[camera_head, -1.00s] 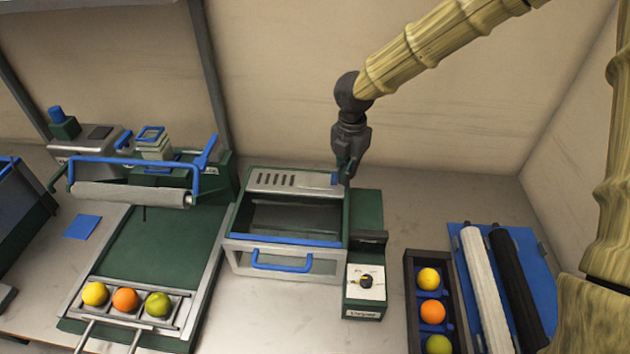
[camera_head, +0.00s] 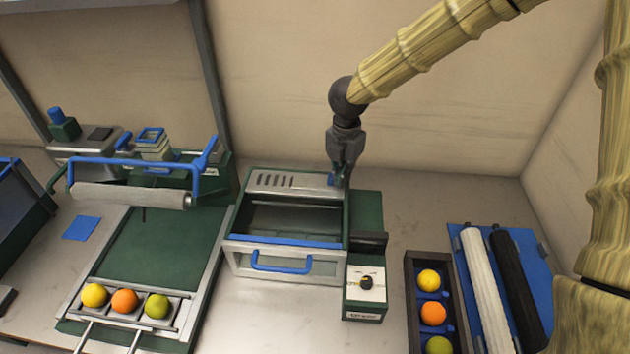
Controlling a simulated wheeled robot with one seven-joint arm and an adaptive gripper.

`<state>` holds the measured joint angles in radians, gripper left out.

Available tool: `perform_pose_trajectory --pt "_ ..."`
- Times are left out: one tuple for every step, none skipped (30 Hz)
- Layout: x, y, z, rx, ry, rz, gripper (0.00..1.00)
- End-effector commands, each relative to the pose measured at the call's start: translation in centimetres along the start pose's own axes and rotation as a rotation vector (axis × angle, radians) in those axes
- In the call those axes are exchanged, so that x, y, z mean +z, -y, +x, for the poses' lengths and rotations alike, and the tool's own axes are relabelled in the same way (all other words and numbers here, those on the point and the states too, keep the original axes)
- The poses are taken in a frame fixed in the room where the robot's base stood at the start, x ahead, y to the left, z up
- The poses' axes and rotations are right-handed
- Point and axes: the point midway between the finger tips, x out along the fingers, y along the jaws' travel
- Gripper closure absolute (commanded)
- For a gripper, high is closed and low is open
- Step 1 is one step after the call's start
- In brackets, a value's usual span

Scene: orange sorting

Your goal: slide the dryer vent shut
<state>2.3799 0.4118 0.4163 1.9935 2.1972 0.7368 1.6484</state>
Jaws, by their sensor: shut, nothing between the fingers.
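The dryer (camera_head: 347,225) is a green and grey box at the centre, with a blue front handle (camera_head: 282,268) and a knob panel (camera_head: 366,284) at its right. Its vent (camera_head: 283,181) is a grey slotted plate along the back top edge, with several dark slots showing. A small blue tab (camera_head: 331,179) stands at the vent's right end. My gripper (camera_head: 341,183) is shut and empty, pointing down at the dryer's back right corner, close beside the tab's right side. I cannot tell whether it touches the tab; the fingertips are partly hard to make out.
A roller station with a blue frame (camera_head: 131,161) stands at the left, with several fruits in a tray (camera_head: 78,301) at its front. A dark crate (camera_head: 411,300) of fruits and a blue mat (camera_head: 536,262) with two rollers lie at the right. Bare table shows behind the mat.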

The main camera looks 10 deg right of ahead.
Motion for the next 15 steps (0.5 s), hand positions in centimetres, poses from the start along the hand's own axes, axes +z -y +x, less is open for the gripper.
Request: perform_pose_trajectory --pt "-0.1 -0.2 0.0 0.0 0.0 0.0 1.0" --pt "-0.1 -0.3 0.0 0.0 0.0 0.0 1.0" --pt "-0.2 -0.4 0.0 0.0 0.0 -0.001 1.0" --pt "-0.3 -0.5 0.0 0.0 0.0 -0.001 1.0" --pt "-0.3 -0.6 0.0 0.0 0.0 -0.001 1.0" --pt "-0.4 -0.8 0.0 0.0 0.0 -0.001 1.0" --pt "-0.5 -0.9 0.0 0.0 0.0 -0.001 1.0" --pt "-0.6 -1.0 0.0 0.0 0.0 -0.001 1.0" --pt "-0.7 -1.1 0.0 0.0 0.0 -0.001 1.0" --pt "-0.7 -1.2 0.0 0.0 0.0 -0.001 1.0" --pt "-0.8 -1.3 0.0 0.0 0.0 -0.001 1.0" --pt "-0.9 -1.4 0.0 0.0 0.0 -0.001 1.0" --pt "-0.9 -1.5 0.0 0.0 0.0 0.0 1.0" --pt "-1.0 -1.6 0.0 0.0 0.0 0.0 1.0" --pt "-1.0 -1.7 0.0 0.0 0.0 0.0 1.0"
